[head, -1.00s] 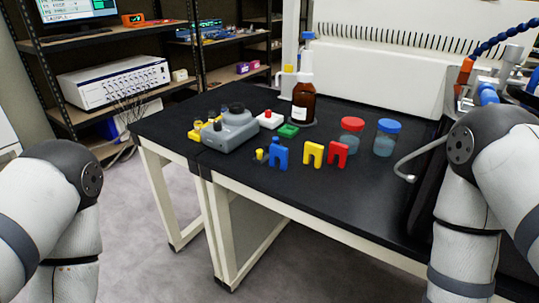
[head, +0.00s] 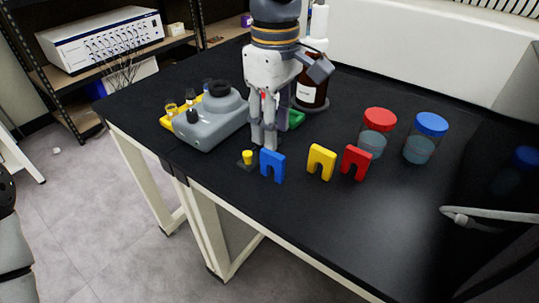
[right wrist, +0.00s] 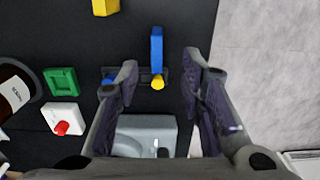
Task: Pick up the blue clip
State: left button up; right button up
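The blue clip (head: 272,165) stands upright on the black bench near its front edge, its two legs down. In the right wrist view the blue clip (right wrist: 157,48) shows from above as a narrow bar, ahead of the gap between my fingertips. My right gripper (head: 264,142) points down over the bench, just behind and left of the clip in the head view. In the right wrist view my right gripper (right wrist: 160,72) is open, its fingers apart with nothing held. My left gripper is out of view.
A yellow clip (head: 321,161) and a red clip (head: 356,162) stand right of the blue one. A small yellow-topped piece (head: 247,158) is close on its left. A grey device (head: 208,122), a brown bottle (head: 312,92) and lidded jars (head: 419,145) stand around. The front right bench is clear.

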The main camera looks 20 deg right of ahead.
aim_at(273, 153)
jog(key=f, duration=0.7)
jog(key=shift+w+f, duration=0.35)
jog(key=shift+f, duration=0.05)
grip_shut()
